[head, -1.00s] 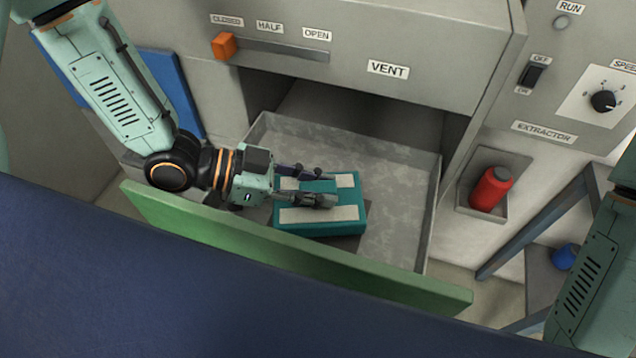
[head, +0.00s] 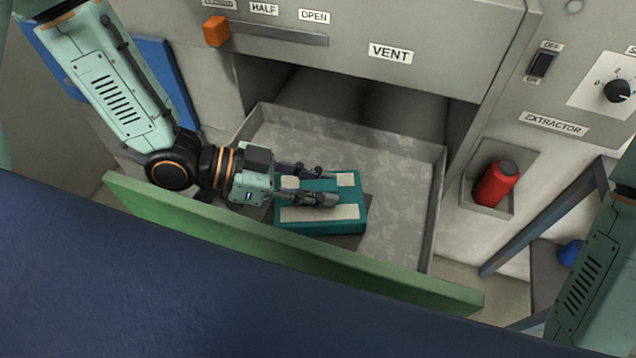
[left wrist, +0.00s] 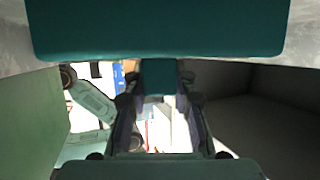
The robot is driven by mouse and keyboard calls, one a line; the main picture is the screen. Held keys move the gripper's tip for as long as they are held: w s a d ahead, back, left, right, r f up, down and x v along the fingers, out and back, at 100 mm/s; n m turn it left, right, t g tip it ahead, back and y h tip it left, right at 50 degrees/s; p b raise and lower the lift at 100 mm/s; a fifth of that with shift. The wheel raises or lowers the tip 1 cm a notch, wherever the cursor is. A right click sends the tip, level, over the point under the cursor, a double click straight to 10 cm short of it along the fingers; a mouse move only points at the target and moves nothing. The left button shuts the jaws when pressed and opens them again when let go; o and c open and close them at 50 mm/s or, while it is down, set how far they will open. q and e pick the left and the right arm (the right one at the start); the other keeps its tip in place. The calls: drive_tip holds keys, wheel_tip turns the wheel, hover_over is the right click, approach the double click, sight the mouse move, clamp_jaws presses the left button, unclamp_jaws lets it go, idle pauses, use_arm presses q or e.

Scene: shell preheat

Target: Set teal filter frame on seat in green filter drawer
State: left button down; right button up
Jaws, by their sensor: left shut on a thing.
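The teal filter frame (head: 320,220), a block with pale strips on top, is inside the pulled-out green filter drawer (head: 290,240). My left gripper (head: 322,187) is shut on the frame's middle bar, between the pale strips. A dark grey flat patch (head: 350,241), apparently the seat, shows under the frame's front and right edges. I cannot tell whether the frame touches it. In the left wrist view, the frame (left wrist: 155,32) spans the top and its bar sits between my left fingers (left wrist: 160,95). My right gripper is out of view.
The drawer's grey floor (head: 400,190) is clear to the right of the frame. The cabinet front with an orange slider (head: 216,31) overhangs behind. A red cylinder (head: 495,184) sits in a holder at right. A blue panel (head: 165,75) stands at left.

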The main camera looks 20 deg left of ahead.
use_arm(q)
drive_tip(key=shift+s+f, duration=0.15)
drive_tip(key=shift+s, duration=0.25)
drive_tip(key=shift+f, duration=0.1)
drive_tip(key=c, duration=1.2)
unclamp_jaws()
drive_tip(key=shift+w+f, duration=0.1)
drive_tip(key=shift+w, duration=0.25)
drive_tip(key=shift+o, duration=0.9)
drive_tip(key=shift+s, duration=0.3)
